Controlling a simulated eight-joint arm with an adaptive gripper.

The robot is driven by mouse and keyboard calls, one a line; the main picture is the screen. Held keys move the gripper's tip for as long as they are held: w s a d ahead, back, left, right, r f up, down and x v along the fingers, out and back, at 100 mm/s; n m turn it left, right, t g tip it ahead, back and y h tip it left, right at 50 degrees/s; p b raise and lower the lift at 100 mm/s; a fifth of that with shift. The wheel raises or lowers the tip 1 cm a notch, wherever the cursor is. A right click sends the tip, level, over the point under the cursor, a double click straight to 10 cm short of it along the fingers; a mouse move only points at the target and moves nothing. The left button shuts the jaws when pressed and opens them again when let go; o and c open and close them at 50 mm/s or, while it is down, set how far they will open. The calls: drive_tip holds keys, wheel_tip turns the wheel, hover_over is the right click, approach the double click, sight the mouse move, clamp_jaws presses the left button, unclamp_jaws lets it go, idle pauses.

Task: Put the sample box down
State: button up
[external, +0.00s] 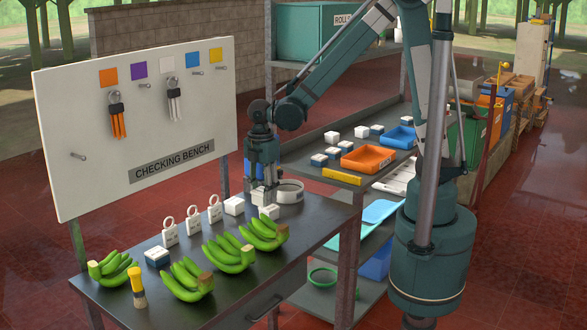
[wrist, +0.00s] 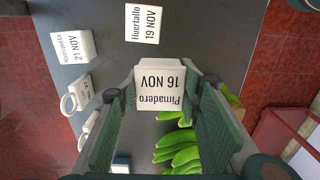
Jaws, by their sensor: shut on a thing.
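The sample box is a white block (wrist: 162,90) labelled "Pimadero 16 NOV". In the wrist view it sits between the two pads of my gripper (wrist: 160,88), which is shut on it with its labelled face towards the camera. In the external view my gripper (external: 264,202) points down over the right part of the dark checking bench (external: 215,285), and the held box (external: 269,212) shows small at its tips. I cannot tell whether its underside touches the bench.
White boxes labelled "Huertallo 19 NOV" (wrist: 146,23) and "21 NOV" (wrist: 72,44) stand close by.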

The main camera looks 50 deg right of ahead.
drive_tip(key=shift+f, duration=0.1)
drive_tip(key=shift+f+b, duration=0.35)
drive_tip(key=shift+f, duration=2.45)
drive_tip(key=shift+f, duration=2.1)
drive_tip(key=shift+f+b, duration=0.1)
drive_tip(key=shift+b, duration=0.3)
drive_tip(key=o, duration=0.9)
drive_tip(key=shift+o, duration=0.4)
drive_tip(key=shift+r+p, duration=0.85)
drive_tip(key=shift+r, duration=5.3)
